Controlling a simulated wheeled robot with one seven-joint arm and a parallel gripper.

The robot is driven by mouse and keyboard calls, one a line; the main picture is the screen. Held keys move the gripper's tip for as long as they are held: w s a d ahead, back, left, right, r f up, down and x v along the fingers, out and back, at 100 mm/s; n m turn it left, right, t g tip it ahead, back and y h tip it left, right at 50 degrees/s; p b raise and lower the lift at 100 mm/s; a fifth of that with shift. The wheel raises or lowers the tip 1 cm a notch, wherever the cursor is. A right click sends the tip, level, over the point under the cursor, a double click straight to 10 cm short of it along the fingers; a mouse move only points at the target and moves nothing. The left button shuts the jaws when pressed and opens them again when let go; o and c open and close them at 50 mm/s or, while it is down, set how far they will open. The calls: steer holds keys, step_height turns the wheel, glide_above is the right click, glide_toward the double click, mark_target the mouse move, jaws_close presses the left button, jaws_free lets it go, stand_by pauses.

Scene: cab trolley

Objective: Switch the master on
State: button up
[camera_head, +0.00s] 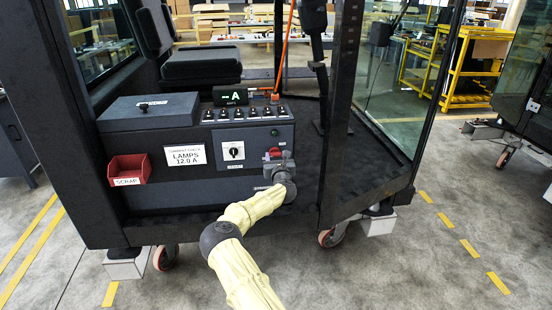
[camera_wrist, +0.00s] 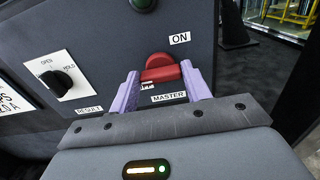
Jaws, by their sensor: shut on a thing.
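The master switch is a red rotary handle (camera_wrist: 160,73) on the grey panel, above a MASTER label (camera_wrist: 169,97). An ON label (camera_wrist: 180,38) sits above it to the right. My gripper (camera_wrist: 160,70) has its two pale purple fingers on either side of the red handle, shut on it. The handle's grip bar lies roughly crosswise between the fingers. In the head view the red handle (camera_head: 275,152) shows just above my gripper (camera_head: 279,164), which hides the lower part of the switch area.
The console carries a row of toggles, a display (camera_head: 227,96) reading "-A", a lamps card (camera_head: 186,157) and a red scrap bin (camera_head: 128,169). A dark cab post (camera_head: 338,120) stands to the right.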

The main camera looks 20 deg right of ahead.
steer(key=shift+m+b, duration=0.5)
steer(key=shift+b, duration=0.05)
steer(key=m+b, duration=0.2)
steer(key=shift+f+m+b, duration=0.15)
steer(key=shift+m+b, duration=0.15)
steer(key=m+b, duration=0.3)
steer(key=m, duration=0.2)
steer(key=shift+d+b, duration=0.1)
steer(key=shift+b, duration=0.3)
steer(key=m+b, duration=0.2)
steer(key=m, duration=0.2)
steer(key=shift+m, duration=0.4)
steer(key=m+b, duration=0.2)
steer(key=m, duration=0.2)
steer(key=shift+f, duration=0.15)
steer(key=shift+m, duration=0.4)
steer(key=shift+d, duration=0.1)
steer(key=o, duration=1)
steer(key=shift+c, duration=0.2)
